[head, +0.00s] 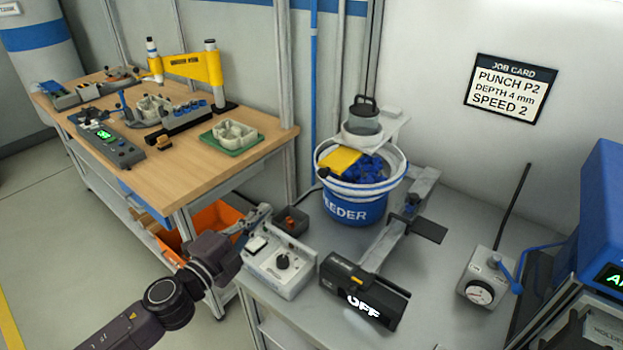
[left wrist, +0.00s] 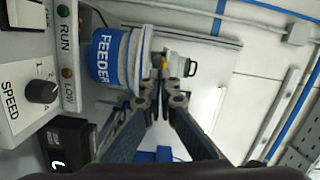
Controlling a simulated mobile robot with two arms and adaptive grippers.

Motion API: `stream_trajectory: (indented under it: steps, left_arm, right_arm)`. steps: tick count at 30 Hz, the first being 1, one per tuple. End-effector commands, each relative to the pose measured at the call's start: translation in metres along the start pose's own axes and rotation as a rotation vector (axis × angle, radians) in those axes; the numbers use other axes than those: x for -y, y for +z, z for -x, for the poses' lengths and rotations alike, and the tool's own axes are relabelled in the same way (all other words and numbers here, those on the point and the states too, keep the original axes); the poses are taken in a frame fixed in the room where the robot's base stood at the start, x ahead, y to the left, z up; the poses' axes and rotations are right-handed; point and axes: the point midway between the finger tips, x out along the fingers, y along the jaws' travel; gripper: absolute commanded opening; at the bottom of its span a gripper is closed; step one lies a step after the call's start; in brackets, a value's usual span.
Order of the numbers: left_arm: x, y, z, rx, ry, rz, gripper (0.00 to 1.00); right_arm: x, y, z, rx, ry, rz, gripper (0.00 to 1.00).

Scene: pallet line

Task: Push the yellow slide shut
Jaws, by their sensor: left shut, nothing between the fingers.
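The yellow slide (head: 340,162) is a flat plate at the left of the top of the blue and white feeder bowl (head: 352,208). Blue parts (head: 368,167) show uncovered in the bowl to its right. In the left wrist view a small bit of yellow shows beyond my fingertips, beside the feeder (left wrist: 112,60). My left gripper (head: 264,212) is shut and empty. It is in front of and left of the feeder, near the control box, apart from the slide. It also shows in the left wrist view (left wrist: 160,92). My right gripper is not in view.
A grey control box (head: 282,262) with a knob stands below the gripper. A black unit reading OFF (head: 362,290) and a metal rail (head: 395,232) lie right of it. A hopper (head: 363,118) stands above the bowl. The wooden bench (head: 190,170) is at left.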

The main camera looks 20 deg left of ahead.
Motion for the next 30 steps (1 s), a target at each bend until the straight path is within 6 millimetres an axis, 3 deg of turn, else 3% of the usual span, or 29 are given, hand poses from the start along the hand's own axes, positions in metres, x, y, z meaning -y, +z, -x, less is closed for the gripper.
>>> stream_trajectory:
  steps: [5,14,30]
  left_arm:
    - [0.012,-0.024,-0.005,-0.162,0.009,-0.177,0.00]
    - [0.015,-0.032,-0.020,-0.191,0.012,-0.204,0.00]
    - [0.013,-0.049,-0.105,-0.190,0.011,-0.201,0.00]
  right_arm:
    - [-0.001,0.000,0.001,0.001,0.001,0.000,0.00]
    - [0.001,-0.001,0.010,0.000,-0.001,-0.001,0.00]
    - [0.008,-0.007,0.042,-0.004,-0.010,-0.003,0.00]
